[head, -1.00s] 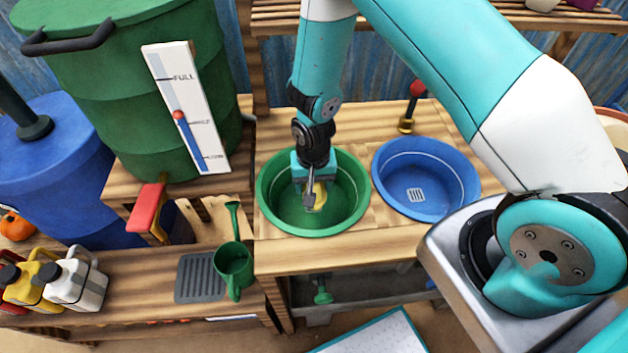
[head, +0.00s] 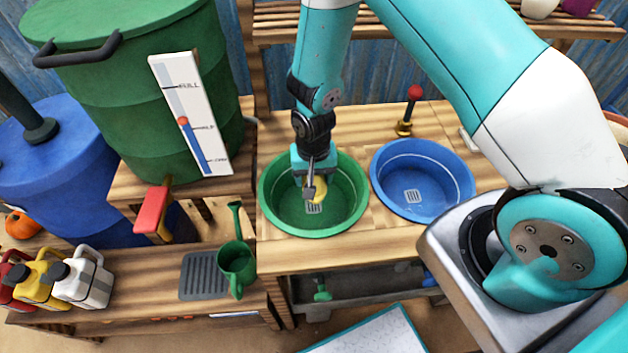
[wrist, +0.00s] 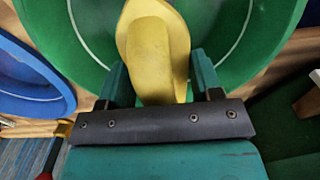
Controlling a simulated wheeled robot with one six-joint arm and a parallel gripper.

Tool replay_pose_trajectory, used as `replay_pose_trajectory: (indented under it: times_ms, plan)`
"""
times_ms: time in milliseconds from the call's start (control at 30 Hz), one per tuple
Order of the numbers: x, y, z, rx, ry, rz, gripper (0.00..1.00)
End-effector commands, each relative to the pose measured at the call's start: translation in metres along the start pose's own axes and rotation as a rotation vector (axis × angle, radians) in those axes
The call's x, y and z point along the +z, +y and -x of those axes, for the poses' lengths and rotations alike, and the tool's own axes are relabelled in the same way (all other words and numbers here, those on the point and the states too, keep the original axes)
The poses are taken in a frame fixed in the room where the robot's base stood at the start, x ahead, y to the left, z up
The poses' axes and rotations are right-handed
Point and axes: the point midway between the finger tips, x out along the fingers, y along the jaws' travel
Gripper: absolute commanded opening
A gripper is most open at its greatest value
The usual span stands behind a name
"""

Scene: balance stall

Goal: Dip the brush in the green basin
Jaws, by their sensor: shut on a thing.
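The green basin (head: 273,215) is set in the wooden counter, left of the blue basin. My gripper (head: 309,188) points down over the inside of the green basin. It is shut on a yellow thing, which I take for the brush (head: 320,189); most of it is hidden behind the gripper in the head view. In the wrist view the yellow brush (wrist: 151,45) stands out between the two green fingers of my gripper (wrist: 160,84), with the green basin (wrist: 225,45) behind it. I cannot tell whether the brush touches the basin floor.
The blue basin (head: 420,185) sits to the right, with a red-knobbed lever (head: 408,110) behind it. A big green barrel (head: 130,90) with a level gauge (head: 190,115) and red tap handle (head: 151,209) stands left. A green watering can (head: 236,262) and several jugs (head: 85,279) are lower left.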

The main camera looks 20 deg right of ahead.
Motion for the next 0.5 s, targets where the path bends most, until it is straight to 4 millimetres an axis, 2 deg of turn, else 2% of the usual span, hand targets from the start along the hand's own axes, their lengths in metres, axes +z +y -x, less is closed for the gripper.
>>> replay_pose_trajectory:
  times_ms: [33,500]
  plan:
    - [0.0,0.0,0.008,0.0,0.0,0.0,0.29]
    - [0.0,0.0,0.047,0.0,0.0,0.0,0.29]
